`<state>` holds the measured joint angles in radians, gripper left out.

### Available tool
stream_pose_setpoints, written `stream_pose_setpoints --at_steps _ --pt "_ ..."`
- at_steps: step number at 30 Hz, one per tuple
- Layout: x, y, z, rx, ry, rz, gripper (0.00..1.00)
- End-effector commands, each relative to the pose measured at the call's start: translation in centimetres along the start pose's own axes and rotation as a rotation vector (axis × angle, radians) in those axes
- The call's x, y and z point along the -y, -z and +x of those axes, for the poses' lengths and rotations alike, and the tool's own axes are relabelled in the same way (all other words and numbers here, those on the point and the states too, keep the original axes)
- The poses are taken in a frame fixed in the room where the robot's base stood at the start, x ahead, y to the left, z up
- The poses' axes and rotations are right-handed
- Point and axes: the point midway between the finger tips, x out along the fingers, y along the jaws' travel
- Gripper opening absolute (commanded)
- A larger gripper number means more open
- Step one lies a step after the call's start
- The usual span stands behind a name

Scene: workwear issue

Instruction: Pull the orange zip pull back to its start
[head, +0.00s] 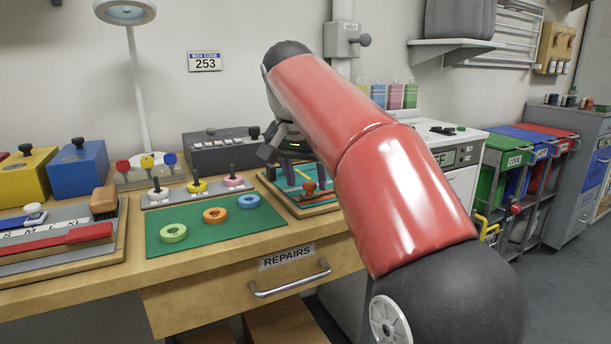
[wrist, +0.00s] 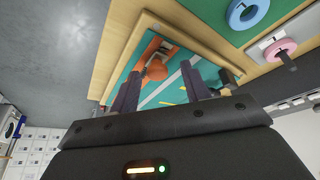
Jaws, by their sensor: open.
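The orange zip pull (wrist: 157,70) is a rounded orange knob on a teal panel in a wood-framed board (wrist: 113,58). In the head view the board (head: 312,211) lies on the bench, and an orange knob (head: 310,187) shows near its front right. My gripper (wrist: 161,70) is open, its two dark fingers apart over the panel. In the wrist view the pull appears between the fingertips; I cannot tell whether either finger touches it. In the head view my gripper (head: 280,168) is partly hidden by my red arm, which also covers the board's right side.
Left of the board is a green mat (head: 190,243) with several coloured rings, and a stand of pegs (head: 196,189) behind it. A dark grey box (head: 215,155) stands at the back. The bench front has a REPAIRS drawer (head: 225,298).

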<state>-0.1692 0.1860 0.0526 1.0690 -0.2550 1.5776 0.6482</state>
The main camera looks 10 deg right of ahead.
Motion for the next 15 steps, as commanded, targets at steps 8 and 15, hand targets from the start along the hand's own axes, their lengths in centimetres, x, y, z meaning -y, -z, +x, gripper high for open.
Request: stream_pose_setpoints --at_steps 8,15 --pt "0.1 0.1 -4.4 -0.002 0.004 -0.002 0.47" --pt "0.1 0.0 -7.3 -0.001 0.002 -0.002 0.47"
